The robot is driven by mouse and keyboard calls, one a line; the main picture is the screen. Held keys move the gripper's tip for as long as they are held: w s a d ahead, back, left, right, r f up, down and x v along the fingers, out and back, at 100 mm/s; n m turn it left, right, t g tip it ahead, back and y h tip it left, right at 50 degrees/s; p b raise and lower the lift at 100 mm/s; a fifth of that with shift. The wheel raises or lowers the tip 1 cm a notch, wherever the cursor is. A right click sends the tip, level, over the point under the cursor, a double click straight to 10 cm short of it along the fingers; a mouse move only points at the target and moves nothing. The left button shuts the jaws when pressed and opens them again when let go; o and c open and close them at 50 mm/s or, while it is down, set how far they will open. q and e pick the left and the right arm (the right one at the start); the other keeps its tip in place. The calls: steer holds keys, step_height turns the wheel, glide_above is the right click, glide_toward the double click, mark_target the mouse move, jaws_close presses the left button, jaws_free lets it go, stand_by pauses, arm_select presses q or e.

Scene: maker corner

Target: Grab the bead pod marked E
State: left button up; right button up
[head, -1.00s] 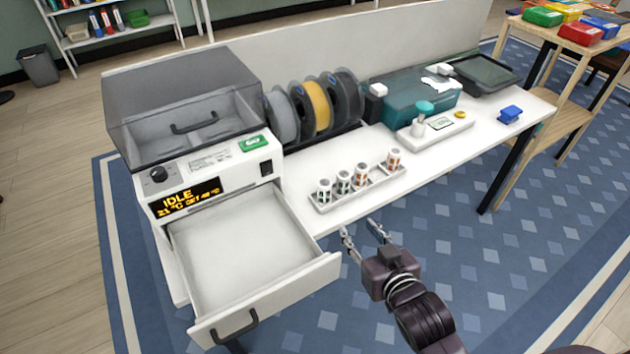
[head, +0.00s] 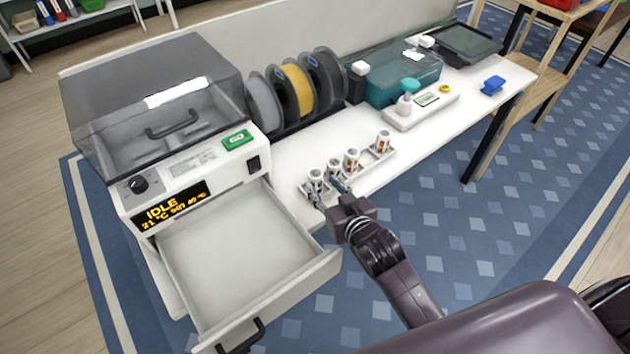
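Several small white bead pods stand upright in a white tray (head: 377,163) at the front edge of the bench. From left to right they are the first pod (head: 315,177), the second pod (head: 333,167), the third pod (head: 351,158) and, after a gap, the fourth pod (head: 383,140). The two right ones have orange-brown marks; the two left ones look darker. The letters are too small to read, so I cannot tell which is E. My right gripper (head: 329,189) is open and empty, its fingertips in front of the two leftmost pods. My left gripper is not in view.
A dryer box (head: 160,115) with an open drawer (head: 235,255) stands left of the tray. Filament spools (head: 298,90) stand behind. A teal box (head: 400,80), a white scale (head: 420,108) and a blue object (head: 493,85) lie right. Bare bench lies between.

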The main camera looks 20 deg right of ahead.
mark_target(318, 183)
steer(key=shift+w+f, duration=0.15)
steer(key=shift+w, duration=0.3)
steer(key=x, duration=0.3)
steer(key=shift+a+f, duration=0.15)
steer(key=shift+a, duration=0.05)
steer(key=shift+w+f, duration=0.2)
steer(key=shift+w, duration=0.2)
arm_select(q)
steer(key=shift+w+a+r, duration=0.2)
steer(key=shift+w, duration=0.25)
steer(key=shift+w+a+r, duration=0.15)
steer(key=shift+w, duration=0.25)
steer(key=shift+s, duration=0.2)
arm_select(e)
steer(key=c, duration=0.9)
